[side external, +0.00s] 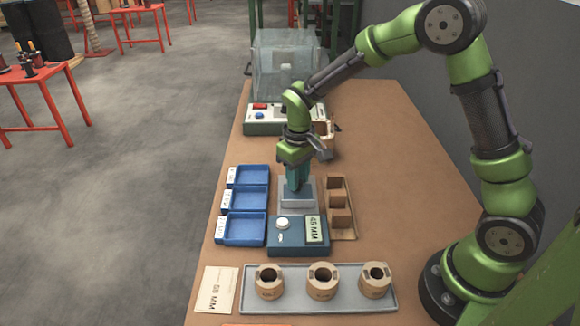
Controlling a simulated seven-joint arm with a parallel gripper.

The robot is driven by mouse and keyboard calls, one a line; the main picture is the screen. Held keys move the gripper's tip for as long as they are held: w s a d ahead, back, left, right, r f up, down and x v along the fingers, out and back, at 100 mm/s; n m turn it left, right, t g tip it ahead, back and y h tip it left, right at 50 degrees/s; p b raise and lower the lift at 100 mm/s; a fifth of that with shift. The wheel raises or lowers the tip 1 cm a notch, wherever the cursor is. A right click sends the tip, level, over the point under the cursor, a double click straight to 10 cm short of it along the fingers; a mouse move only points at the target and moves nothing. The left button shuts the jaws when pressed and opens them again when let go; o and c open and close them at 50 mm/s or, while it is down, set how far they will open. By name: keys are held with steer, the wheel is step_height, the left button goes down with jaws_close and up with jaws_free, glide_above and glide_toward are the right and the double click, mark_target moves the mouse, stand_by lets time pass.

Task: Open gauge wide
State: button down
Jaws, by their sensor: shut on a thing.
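The gauge (299,245) is a dark blue box with a white knob and a pale display that reads about 45 MM. A grey plate (283,207) with a blue part on it stands just behind the box. My gripper (297,186) points straight down over this plate, behind the knob and display. It is shut on an upright teal-blue piece there, which looks like the gauge's jaw. My fingers and wrist hide much of the piece, so its exact shape and the gap at the gauge do not show.
Blue labelled trays (241,229) stand left of the gauge, and a brown slotted holder (340,217) stands right. In front, a grey tray (335,305) holds three brown coils beside a 58 MM card (215,289). Behind is a clear-covered machine (263,120). The table's right side is clear.

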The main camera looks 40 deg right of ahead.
steer(key=w+d, duration=0.3)
steer(key=c, duration=0.9)
jaws_free()
step_height(320, 180, up, 17)
